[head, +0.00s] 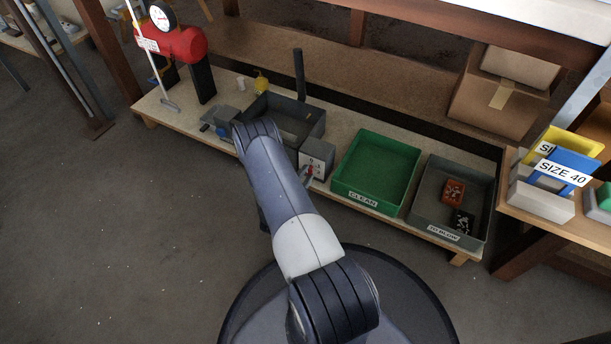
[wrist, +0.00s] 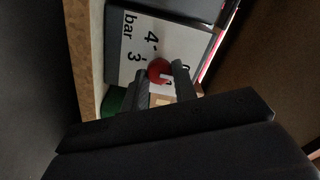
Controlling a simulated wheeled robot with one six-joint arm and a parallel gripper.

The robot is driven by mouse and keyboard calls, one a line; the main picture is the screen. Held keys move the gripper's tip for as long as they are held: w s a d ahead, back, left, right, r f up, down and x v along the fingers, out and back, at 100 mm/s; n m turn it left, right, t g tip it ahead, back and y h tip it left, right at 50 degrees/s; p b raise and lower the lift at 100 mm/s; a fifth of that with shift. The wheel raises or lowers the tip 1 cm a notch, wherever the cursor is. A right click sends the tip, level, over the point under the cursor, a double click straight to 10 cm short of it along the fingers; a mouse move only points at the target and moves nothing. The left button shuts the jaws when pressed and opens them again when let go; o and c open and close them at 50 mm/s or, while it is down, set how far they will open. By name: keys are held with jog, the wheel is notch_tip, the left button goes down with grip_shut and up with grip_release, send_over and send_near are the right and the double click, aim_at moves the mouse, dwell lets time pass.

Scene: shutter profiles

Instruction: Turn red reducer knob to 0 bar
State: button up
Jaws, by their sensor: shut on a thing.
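The red reducer knob (wrist: 158,72) is in the middle of the wrist view, in front of a white dial plate (wrist: 180,40) marked "bar", "4" and "3". My gripper (wrist: 160,78) has one finger on each side of the knob and is shut on it. The fingers hide part of the dial, so I cannot read the knob's setting. In the head view the grey reducer box (head: 316,158) stands on the low bench, with the red knob (head: 310,170) on its front.
A green "CLEAN" crate (head: 335,182) and a grey "TO BLOW" crate (head: 416,205) stand right of the box. A dark grey bin (head: 318,128) is behind left. A red tank with a gauge (head: 160,17) stands far left. Open floor lies in front.

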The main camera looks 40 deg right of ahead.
jog(key=o, duration=1)
jog(key=shift+a, duration=0.1)
jog(key=p+v, duration=0.3)
jog(key=v, duration=0.7)
jog(key=shift+s+a, duration=0.15)
jog(key=shift+a, duration=0.15)
jog(key=shift+d, duration=0.1)
jog(key=b+x, duration=0.3)
jog(key=x, duration=0.7)
jog(key=shift+d, duration=0.35)
